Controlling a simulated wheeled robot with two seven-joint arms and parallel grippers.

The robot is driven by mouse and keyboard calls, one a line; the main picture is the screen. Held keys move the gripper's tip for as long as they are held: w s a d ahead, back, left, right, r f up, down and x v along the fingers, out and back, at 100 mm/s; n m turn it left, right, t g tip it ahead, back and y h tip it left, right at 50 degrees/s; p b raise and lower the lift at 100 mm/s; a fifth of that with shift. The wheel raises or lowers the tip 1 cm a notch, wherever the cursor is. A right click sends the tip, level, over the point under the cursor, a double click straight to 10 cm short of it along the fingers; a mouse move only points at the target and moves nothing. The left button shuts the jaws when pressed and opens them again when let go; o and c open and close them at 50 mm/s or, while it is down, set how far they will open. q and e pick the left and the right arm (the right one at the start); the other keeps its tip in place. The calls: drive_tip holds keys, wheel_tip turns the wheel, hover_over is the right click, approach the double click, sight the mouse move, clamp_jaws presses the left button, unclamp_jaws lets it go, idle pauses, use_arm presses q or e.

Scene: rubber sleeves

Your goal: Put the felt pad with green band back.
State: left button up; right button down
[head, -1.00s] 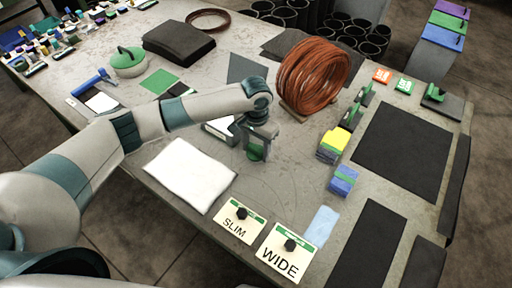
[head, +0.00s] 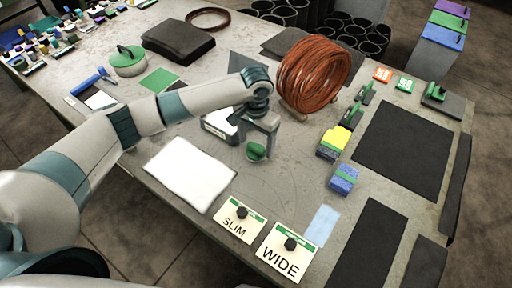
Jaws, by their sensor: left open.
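My left gripper (head: 260,146) is open over the middle of the table, fingers pointing down. A small rounded green thing (head: 256,152) shows between its fingers; I cannot tell whether it touches them. I cannot tell for sure which item is the felt pad with green band. Two dark upright pieces with green parts, one nearer (head: 352,115) and one farther (head: 366,93), stand right of the copper coil. My right gripper is not in view.
The copper coil (head: 312,75) stands behind the gripper. A white cloth (head: 191,172) lies left, with SLIM (head: 238,217) and WIDE (head: 288,250) signs in front. A dark mat (head: 403,150) lies right. Table between gripper and blocks is clear.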

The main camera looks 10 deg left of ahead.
sight(256, 147)
use_arm(q)
wheel_tip(256, 147, up, 10)
drive_tip(key=b, duration=0.2)
drive_tip(key=shift+f, duration=0.25)
idle(0.3)
